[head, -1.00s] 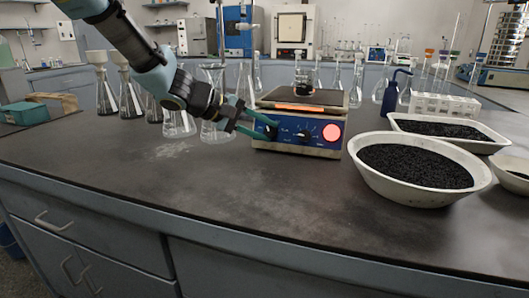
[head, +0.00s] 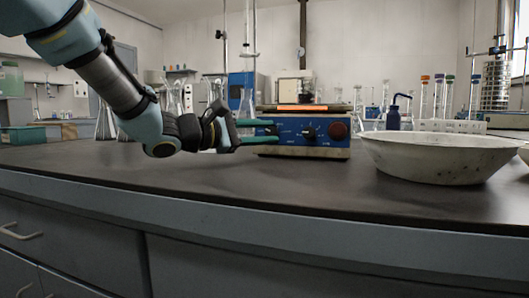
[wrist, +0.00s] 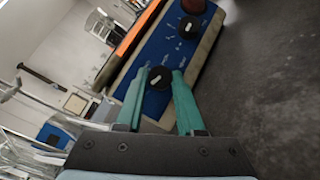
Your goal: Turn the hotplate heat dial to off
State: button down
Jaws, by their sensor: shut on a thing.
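The hotplate (head: 302,150) has a blue front panel with two black dials and a round lamp, now dark red (head: 338,130). An orange-red glowing strip (head: 302,107) shows under its top. My gripper (head: 276,131) reaches in from the left with its teal fingers at the left dial. In the wrist view, the fingers stand on either side of this left dial (wrist: 159,78), shut on it. A light pointer mark shows on its face. The second dial (head: 308,132) is free in the middle of the panel; it also shows in the wrist view (wrist: 188,27).
A large pale bowl (head: 435,160) stands right of the hotplate. A blue wash bottle (head: 393,115) and a white rack (head: 452,126) stand behind it. Glass flasks (head: 175,100) stand behind my arm. The bench top (head: 250,177) in front is clear.

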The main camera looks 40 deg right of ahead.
jog(key=shift+f+n+t+h+b, duration=0.3)
jog(key=shift+n+h+b, duration=0.1)
jog(key=shift+n+b, duration=0.3)
jog(key=shift+r, duration=0.15)
jog(key=c, duration=0.5)
grip_release()
jog(key=a, duration=0.3)
jog(key=a+p, duration=0.1)
jog(key=a, duration=0.3)
jog(key=w+a, duration=0.1)
jog(key=a, duration=0.2)
jog(key=shift+a+f, duration=0.2)
jog(key=shift+a, duration=0.2)
jog(key=shift+p, duration=0.35)
